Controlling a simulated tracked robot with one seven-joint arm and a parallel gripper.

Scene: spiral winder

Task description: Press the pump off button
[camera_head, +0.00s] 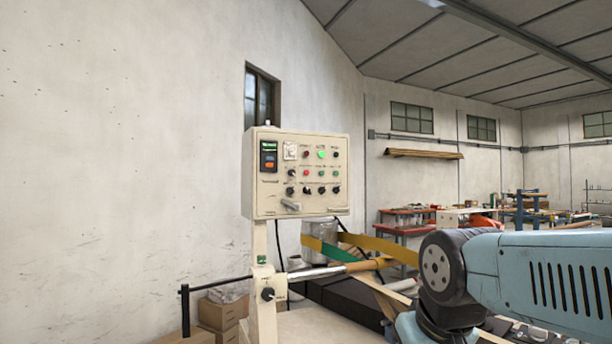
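A cream control box (262,200) stands on a post left of the picture's middle. Its front carries a small display with an orange key, several red, green and black buttons and knobs (306,172), and a grey lever handle (290,205). One green button (321,154) looks lit. The labels are too small to read, so I cannot tell which button is the pump off button. My blue arm reaches in from the right, its dark joint well right of and below the box. My gripper is not in view.
Below the box, the post (262,300) bears a black knob. A metal shaft and yellow and green bands (345,250) run to its right. Cardboard boxes (220,313) and a black rail stand at lower left. Workbenches (405,225) stand far back. The space before the panel looks clear.

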